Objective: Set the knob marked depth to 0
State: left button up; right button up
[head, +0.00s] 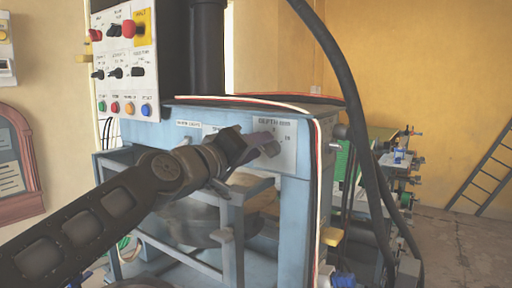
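The depth plate (288,130) is a pale label panel on the upper front of the blue press, with "DEPTH" lettering along its top. A grey knob (270,149) sits low on this plate, partly covered by my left gripper. My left gripper (257,146) comes in from the left with its fingertips at the knob. Whether the fingers touch or grasp the knob is unclear. The knob's pointer and its setting cannot be read. My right gripper is not in view.
A control panel (126,60) with a red button, black switches and coloured buttons stands upper left. A second label plate (188,130) is left of the depth plate. A thick black hose (345,75) and red and white wires run down the press's right side.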

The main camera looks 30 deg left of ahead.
pick_arm(q)
jog(key=s+a+b, duration=0.1)
jog(key=s, duration=0.6)
jog(key=shift+s+b, duration=0.3)
jog(key=shift+s, duration=0.05)
dwell(0.6)
